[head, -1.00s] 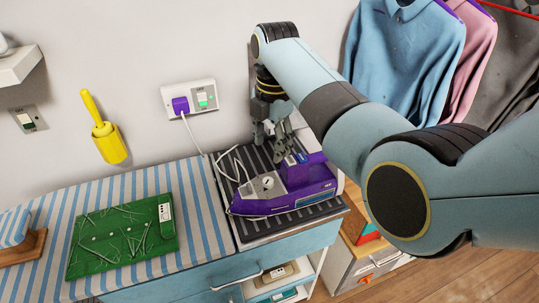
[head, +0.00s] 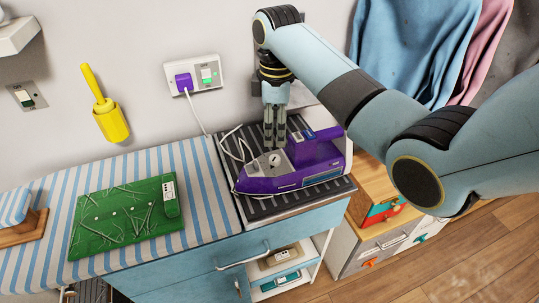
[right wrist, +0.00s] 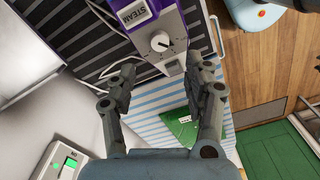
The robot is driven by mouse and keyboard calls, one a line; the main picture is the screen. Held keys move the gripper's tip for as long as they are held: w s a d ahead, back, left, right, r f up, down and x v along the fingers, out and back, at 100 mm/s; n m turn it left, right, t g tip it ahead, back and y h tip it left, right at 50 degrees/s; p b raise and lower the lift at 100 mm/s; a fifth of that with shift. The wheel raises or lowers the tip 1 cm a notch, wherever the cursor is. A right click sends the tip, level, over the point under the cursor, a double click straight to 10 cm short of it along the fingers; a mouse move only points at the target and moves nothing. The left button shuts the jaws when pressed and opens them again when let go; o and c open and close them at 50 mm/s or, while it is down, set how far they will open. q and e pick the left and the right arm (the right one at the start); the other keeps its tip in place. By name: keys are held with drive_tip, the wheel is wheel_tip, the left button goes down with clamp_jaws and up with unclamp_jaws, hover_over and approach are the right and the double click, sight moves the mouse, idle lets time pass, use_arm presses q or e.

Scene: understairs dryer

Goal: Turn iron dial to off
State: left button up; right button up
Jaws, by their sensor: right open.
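The purple iron (head: 290,178) lies on a dark ribbed rest, its pointed end toward the left. Its round white dial (head: 274,158) is on top of a grey panel. In the right wrist view the dial (right wrist: 160,41) carries a dark pointer mark, and "STEAM" is printed on the purple body beside it. My right gripper (head: 274,143) points down just behind the dial in the head view. In the right wrist view its open, empty fingers (right wrist: 160,66) are spread either side, and the dial shows beyond the tips. Contact with the iron cannot be told. My left gripper is out of view.
A wall socket (head: 208,63) with a purple plug (head: 184,83) and a green-lit switch is behind. The iron's white cord loops at the left of the rest (head: 258,207). A green board (head: 125,219) lies on the striped cover (head: 205,197). Clothes hang at the right.

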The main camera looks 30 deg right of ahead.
sight(275, 158)
wheel_tip(275, 158, down, 8)
drive_tip(key=shift+r, duration=0.15)
drive_tip(key=shift+f, duration=0.45)
